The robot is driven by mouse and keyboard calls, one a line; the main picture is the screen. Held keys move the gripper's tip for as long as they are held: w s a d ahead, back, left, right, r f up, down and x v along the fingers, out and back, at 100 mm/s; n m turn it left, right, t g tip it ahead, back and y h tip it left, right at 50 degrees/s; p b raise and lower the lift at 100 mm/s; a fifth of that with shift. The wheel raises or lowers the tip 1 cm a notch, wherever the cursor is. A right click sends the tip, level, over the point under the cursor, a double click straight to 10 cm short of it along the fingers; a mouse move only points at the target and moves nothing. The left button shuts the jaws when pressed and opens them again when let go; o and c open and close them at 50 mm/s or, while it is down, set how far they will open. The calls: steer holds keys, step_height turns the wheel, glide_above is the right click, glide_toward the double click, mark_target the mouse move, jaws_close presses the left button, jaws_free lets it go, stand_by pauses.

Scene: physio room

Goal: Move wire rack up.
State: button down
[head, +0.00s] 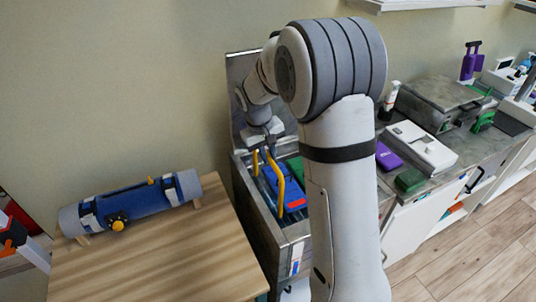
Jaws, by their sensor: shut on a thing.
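A steel tank (278,247) stands open at the middle, its lid (240,72) raised against the wall behind. The wire rack shows as yellow bars (281,187) at the tank's mouth, beside a blue pack (295,190) and a green one. The rest of the rack is hidden by the tank wall and my arm. My gripper (264,146) points down over the tank and is shut at the top of the yellow bars. The jaws are small in the picture, and their exact hold is hard to see.
A wooden table (165,255) at left bears a blue and grey roll (130,203) with straps. A counter at right holds a white device (422,146), purple and green packs and a steel case (440,98). My arm hides the tank's right side.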

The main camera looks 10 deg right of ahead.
steer(key=shift+w+r, duration=0.2)
steer(key=shift+r, duration=0.15)
steer(key=c, duration=1.7)
jaws_free()
steer(key=shift+s, duration=0.15)
step_height(320, 180, up, 8)
steer(key=a+b, duration=0.1)
steer(key=shift+s+a+f, duration=0.2)
steer(key=shift+a, duration=0.05)
steer(key=s+d+r+m+t+y, duration=0.1)
steer(key=s+d+m+t+y, duration=0.1)
steer(key=s, duration=2.5)
steer(key=shift+d+r+m+t, duration=0.15)
steer(key=shift+d+m+t, duration=0.2)
steer(key=shift+d, duration=0.35)
